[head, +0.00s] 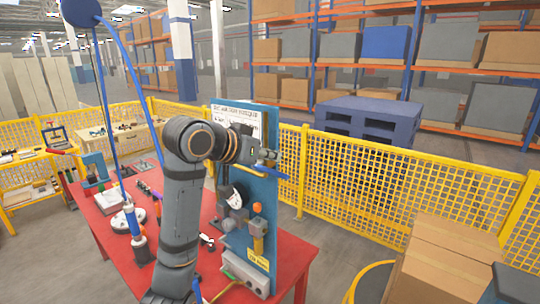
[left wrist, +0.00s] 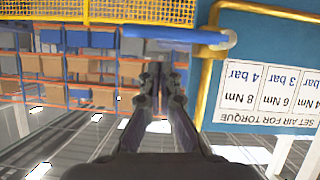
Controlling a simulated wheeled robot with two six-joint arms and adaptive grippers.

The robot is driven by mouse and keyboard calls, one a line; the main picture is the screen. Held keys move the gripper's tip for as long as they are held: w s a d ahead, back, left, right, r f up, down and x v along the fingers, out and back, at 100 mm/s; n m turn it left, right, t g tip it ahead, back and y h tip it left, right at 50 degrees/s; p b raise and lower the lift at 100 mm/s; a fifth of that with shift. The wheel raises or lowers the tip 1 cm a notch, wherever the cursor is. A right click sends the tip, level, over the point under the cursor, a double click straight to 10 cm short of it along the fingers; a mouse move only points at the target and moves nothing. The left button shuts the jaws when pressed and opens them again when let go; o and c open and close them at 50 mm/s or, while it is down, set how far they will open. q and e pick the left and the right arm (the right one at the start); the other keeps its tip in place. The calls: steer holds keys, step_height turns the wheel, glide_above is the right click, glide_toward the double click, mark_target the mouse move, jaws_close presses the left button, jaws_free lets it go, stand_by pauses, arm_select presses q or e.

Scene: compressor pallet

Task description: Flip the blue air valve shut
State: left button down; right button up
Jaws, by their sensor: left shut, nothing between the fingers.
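The blue air valve handle (head: 270,172) sticks out to the right, roughly level, from the upper part of the upright blue panel (head: 262,118). In the left wrist view the blue handle (left wrist: 172,34) lies crosswise at the top, its right end at the yellow pipe (left wrist: 207,75) on the panel. My left gripper (head: 268,156) is close to the handle in the head view. In the left wrist view its fingertips (left wrist: 160,72) are shut and empty, and appear just below the handle. Whether they touch it I cannot tell.
The panel carries a printed torque sign (left wrist: 268,90), a round gauge (head: 233,198) and a regulator (head: 258,232). It stands on a red table (head: 285,262) with several tools. A yellow mesh fence (head: 350,175) runs behind. Cardboard boxes (head: 440,265) stand at right.

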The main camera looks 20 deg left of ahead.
arm_select(q)
steer(key=shift+d+r+b+v, duration=0.7)
steer(key=shift+b+v, duration=1.6)
steer(key=shift+v, duration=3.1)
step_height(320, 180, down, 33)
steer(key=n+g+y, duration=0.2)
steer(key=g+y, duration=0.1)
steer(key=g, duration=0.1)
steer(key=s+a+f+g+y, duration=0.3)
steer(key=s+f+g, duration=0.1)
steer(key=s+f, duration=1.55)
steer(key=s+a+f+g+b, duration=0.1)
steer(key=s+f, duration=0.1)
steer(key=f, duration=1.5)
steer(key=s+a+f+g+b, duration=0.1)
steer(key=s+a+f, duration=0.15)
steer(key=f, duration=1.45)
steer(key=s+f+b, duration=0.1)
steer(key=s+f, duration=1.1)
steer(key=s, duration=0.4)
steer(key=shift+f+n+g, duration=0.3)
steer(key=shift+n+g, duration=0.1)
arm_select(e)
step_height(320, 180, down, 6)
steer(key=shift+s+d, duration=0.35)
